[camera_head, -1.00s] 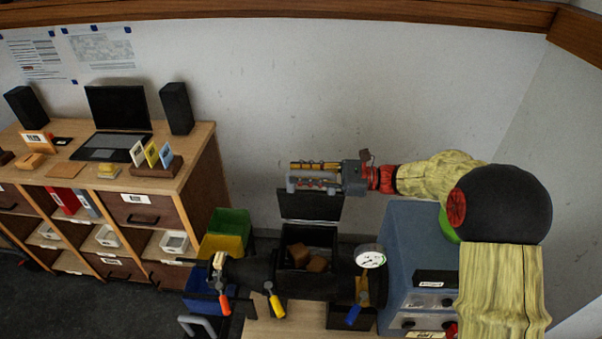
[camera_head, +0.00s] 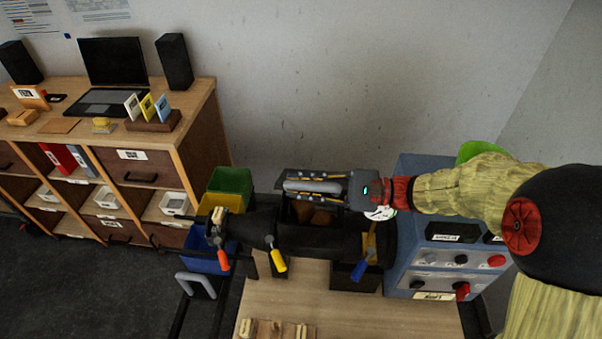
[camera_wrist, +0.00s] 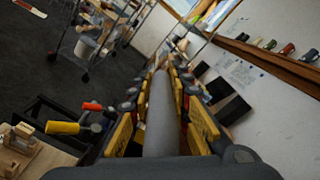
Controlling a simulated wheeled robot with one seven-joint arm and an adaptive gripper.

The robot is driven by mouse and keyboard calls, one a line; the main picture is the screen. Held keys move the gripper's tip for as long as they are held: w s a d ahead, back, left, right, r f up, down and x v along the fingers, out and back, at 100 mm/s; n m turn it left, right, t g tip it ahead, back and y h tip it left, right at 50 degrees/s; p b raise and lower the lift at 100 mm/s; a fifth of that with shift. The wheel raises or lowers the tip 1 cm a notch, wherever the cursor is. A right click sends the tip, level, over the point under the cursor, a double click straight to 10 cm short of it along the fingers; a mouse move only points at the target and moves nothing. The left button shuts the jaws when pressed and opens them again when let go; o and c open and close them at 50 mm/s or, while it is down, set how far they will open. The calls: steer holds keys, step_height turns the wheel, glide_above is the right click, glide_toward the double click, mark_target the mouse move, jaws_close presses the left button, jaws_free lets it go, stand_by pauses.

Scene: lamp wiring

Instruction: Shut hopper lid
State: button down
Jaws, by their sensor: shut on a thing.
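The hopper (camera_head: 288,214) is a dark box on top of a black machine, with brown blocks (camera_head: 322,217) visible inside. Its dark lid (camera_head: 288,174) is hinged at the back edge and tilted over the opening, which still shows in front. My gripper (camera_head: 312,187) reaches in from the right above the hopper. It is shut on the lid's grey bar handle (camera_head: 300,185). In the wrist view the handle (camera_wrist: 162,115) runs lengthwise between my yellow-and-black fingers (camera_wrist: 160,85). My gripper hides much of the lid.
A round gauge (camera_head: 380,213) sits right of the hopper, partly behind my wrist. A blue control box (camera_head: 420,235) stands further right. Coloured bins (camera_head: 230,181) stand at the left.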

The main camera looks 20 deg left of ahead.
steer(key=shift+s+d+f, duration=0.1)
steer(key=shift+s+f, duration=0.35)
steer(key=shift+f, duration=0.2)
steer(key=c, duration=1.8)
jaws_free()
steer(key=shift+o, duration=0.7)
steer(key=shift+r, duration=0.1)
